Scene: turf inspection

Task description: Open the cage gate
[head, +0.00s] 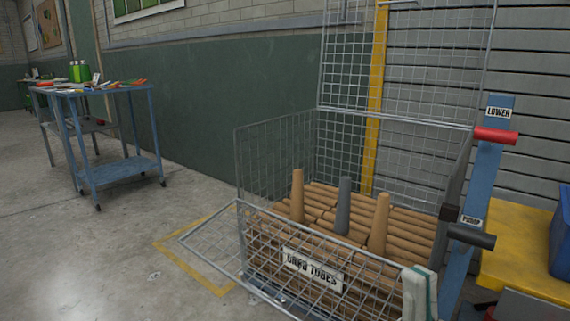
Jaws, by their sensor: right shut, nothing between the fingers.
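A grey wire mesh cage (274,150) stands at the centre right, filled with brown card tubes (410,207). Its low front panel (335,288) carries a "CARD TUBES" sign (312,269), and a wire frame juts out at its lower left. I cannot tell which panel is the gate. A dark block (448,212) sits at the cage's right edge. A small grey part at the lower right edge may be my right gripper (486,305); it is mostly cut off, apart from the cage and empty. My left gripper is not in view.
A blue post (489,175) right of the cage bears a red handle (496,136) marked "LOWER" and a black handle (472,237). A striped cloth (419,291) hangs on the front corner. A blue cart (115,165) stands left; open floor lies between.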

